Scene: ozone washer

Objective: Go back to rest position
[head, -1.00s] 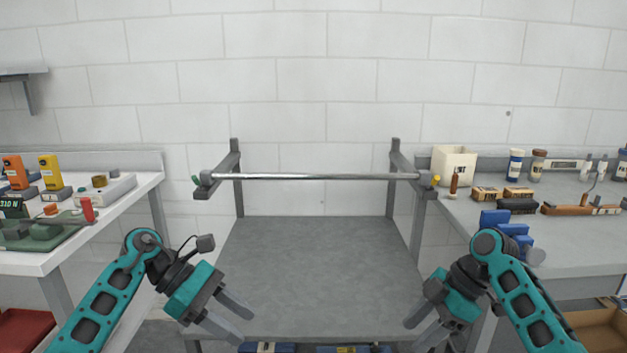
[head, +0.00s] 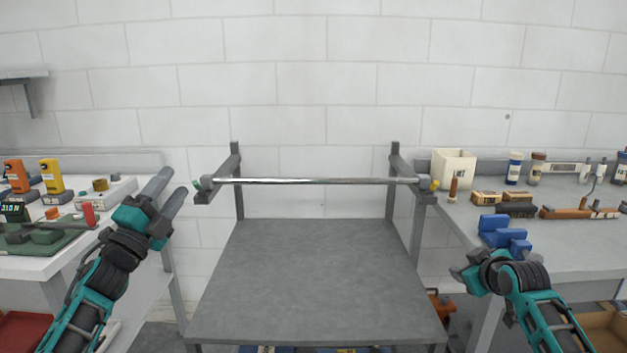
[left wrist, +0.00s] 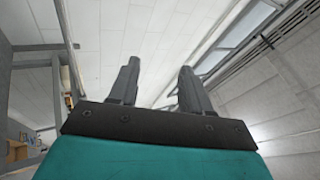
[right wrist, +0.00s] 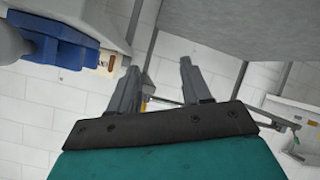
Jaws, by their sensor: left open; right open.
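My left gripper (head: 169,192) is raised at the left of the head view, pointing up, between the left bench and the middle table. Its two grey fingers are apart and empty, and they also show in the left wrist view (left wrist: 157,85). My right gripper is folded low at the right in the head view, below the blue blocks, with its fingers largely hidden there. In the right wrist view the right gripper (right wrist: 158,85) has its fingers apart with nothing between them.
A bare grey table (head: 315,280) stands in the middle, with a metal bar (head: 315,181) across brackets behind it. The left bench (head: 30,265) carries instruments. The right bench (head: 575,245) carries blue blocks (head: 503,232), a cream box (head: 453,172) and bottles.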

